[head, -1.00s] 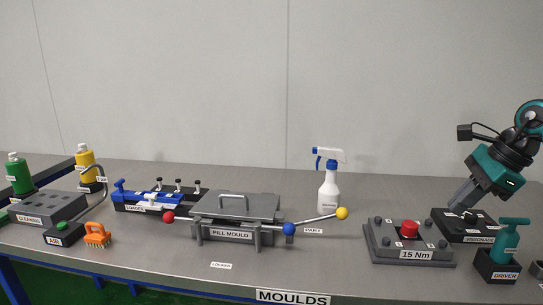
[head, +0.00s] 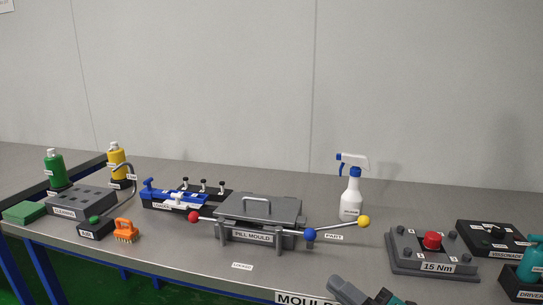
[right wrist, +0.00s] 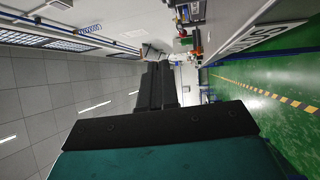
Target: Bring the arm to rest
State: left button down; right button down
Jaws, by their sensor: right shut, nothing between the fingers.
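My right gripper (head: 366,296) shows only in part at the bottom edge of the head view, in front of the table (head: 190,262). In the right wrist view its dark fingers (right wrist: 158,88) lie together, with nothing between them. The gripper is apart from everything on the table. The closed pill mould (head: 258,209) stands mid-table with red, blue and yellow ball handles. My left gripper is not in view.
A 15 Nm box (head: 437,267) with a red button, a black Viscomade box (head: 490,238) and a teal driver (head: 530,262) stand at the right. A spray bottle (head: 351,196) stands behind the mould. Green and yellow bottles, a cleaning block and an orange brush (head: 125,232) are at the left.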

jog(key=s+d+f+m+g+h, duration=0.2)
jog(key=s+f+m+h, duration=0.4)
jog(key=s+f+m, duration=0.2)
jog(key=s+d+f+m+g+h, duration=0.1)
jog(key=s+d+f+m+h, duration=0.1)
jog(key=s+f+m+h, duration=0.4)
jog(key=s+f+m+p, duration=0.1)
jog(key=s+f+m, duration=0.2)
jog(key=f+m, duration=0.3)
jog(key=shift+s+d+m+g, duration=0.3)
jog(key=shift+d+m+g, duration=0.1)
jog(key=shift+m, duration=1.4)
jog(key=c, duration=1.8)
grip_release()
